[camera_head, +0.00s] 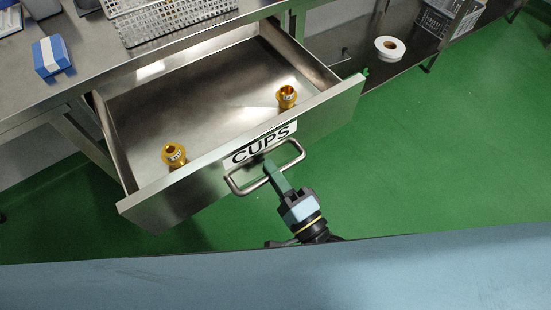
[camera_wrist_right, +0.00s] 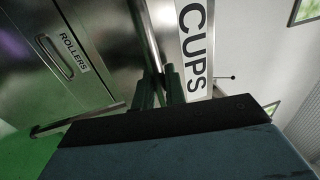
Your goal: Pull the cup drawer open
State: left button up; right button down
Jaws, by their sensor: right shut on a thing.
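The cup drawer (camera_head: 160,200) is a steel drawer with a "CUPS" label (camera_head: 260,146) on its front. It stands well out from the workbench, with its inside showing. Two gold cups are in it, one at the front left (camera_head: 174,155) and one at the right (camera_head: 287,96). My right gripper (camera_head: 271,168) is shut on the drawer's bar handle (camera_head: 236,186). In the right wrist view its green fingers (camera_wrist_right: 160,88) close around the bar beside the label (camera_wrist_right: 195,50). My left gripper is in neither view.
A wire basket (camera_head: 165,18) and a blue box (camera_head: 51,56) sit on the benchtop (camera_head: 90,62). A "ROLLERS" drawer (camera_wrist_right: 85,85) shows in the right wrist view. Green floor (camera_head: 440,150) is clear at the right.

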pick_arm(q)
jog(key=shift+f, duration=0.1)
pick_arm(e)
jog(key=shift+s+d, duration=0.1)
jog(key=shift+s, duration=0.05)
jog(key=c, duration=1.5)
grip_release()
jog(key=shift+c, duration=0.2)
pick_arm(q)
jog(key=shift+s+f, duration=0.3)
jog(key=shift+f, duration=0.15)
pick_arm(e)
jog(key=v, duration=1.3)
jog(key=shift+s, duration=0.15)
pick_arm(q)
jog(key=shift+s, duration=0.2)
pick_arm(e)
jog(key=shift+d+f, duration=0.1)
